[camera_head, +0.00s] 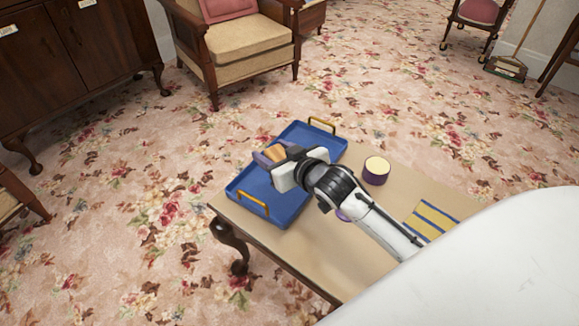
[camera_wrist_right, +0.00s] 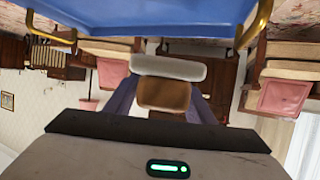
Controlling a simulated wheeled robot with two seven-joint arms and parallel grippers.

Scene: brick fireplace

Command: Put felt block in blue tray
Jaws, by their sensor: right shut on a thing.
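The felt block (camera_head: 275,153) shows as a small orange-brown piece between the fingers of my right gripper (camera_head: 268,157). In the right wrist view the felt block (camera_wrist_right: 165,95) has a brown face and a pale grey part, with a finger on each side. My right gripper is shut on it. The blue tray (camera_head: 285,205), with two yellow handles, lies on the table below the gripper. In the right wrist view the tray (camera_wrist_right: 150,12) fills the top, with a visible gap between it and the block. My left gripper is not in view.
On the wooden table (camera_head: 300,250), a purple round container with a cream top (camera_head: 376,172) stands right of the tray. A blue-and-yellow striped cloth (camera_head: 432,221) lies farther right. A purple thing (camera_head: 343,215) is mostly hidden by my arm. An armchair (camera_head: 240,45) stands beyond.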

